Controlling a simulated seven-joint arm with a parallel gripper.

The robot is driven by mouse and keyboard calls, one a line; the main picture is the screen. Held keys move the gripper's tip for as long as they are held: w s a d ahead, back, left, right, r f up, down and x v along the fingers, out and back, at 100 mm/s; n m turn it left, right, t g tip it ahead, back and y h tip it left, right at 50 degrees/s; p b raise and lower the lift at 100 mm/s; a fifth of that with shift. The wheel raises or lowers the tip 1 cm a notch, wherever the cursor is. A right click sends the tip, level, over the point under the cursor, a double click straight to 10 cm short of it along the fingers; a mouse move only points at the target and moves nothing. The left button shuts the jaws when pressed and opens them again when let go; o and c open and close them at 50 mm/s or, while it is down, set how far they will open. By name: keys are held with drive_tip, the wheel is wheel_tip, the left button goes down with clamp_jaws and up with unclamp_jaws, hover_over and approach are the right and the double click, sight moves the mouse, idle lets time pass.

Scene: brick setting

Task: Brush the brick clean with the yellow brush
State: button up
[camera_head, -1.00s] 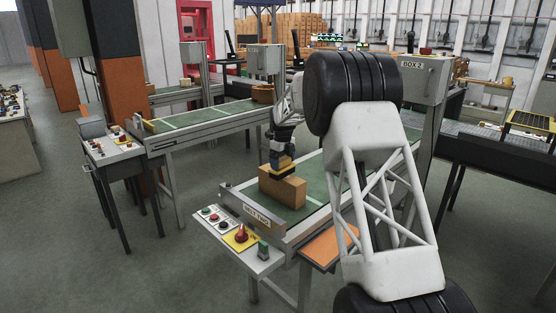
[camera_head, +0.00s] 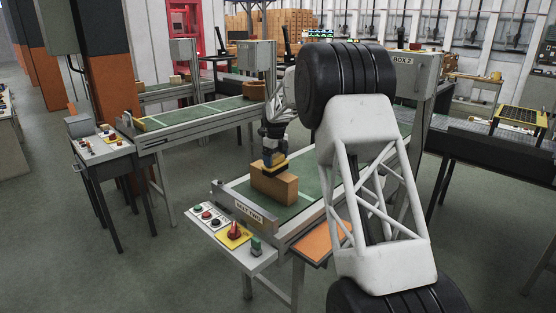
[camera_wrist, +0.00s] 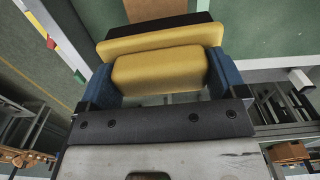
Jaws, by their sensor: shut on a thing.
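The tan brick (camera_head: 274,188) sits on the green belt near its front end, behind the "BELT TWO" plate. My gripper (camera_head: 273,163) is right above the brick, shut on the yellow brush (camera_wrist: 160,70). In the wrist view the blue fingers (camera_wrist: 221,76) stand on both sides of the yellow handle, and dark bristles show along its far edge. In the same view a part of the brick (camera_wrist: 155,10) shows beyond the brush. The brush is at the brick's top; whether the bristles touch it is hard to tell.
A control panel (camera_head: 231,236) with several buttons and a red knob stands in front of the belt. An orange side plate (camera_head: 315,245) is beside it. Another belt (camera_head: 200,114) with a brown container (camera_head: 254,91) lies at the back left.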

drive_tip(key=shift+w+a, duration=3.45)
drive_tip(key=shift+w, duration=0.05)
wheel_tip(320, 180, up, 8)
drive_tip(key=shift+r, duration=0.15)
drive_tip(key=shift+f, duration=0.2)
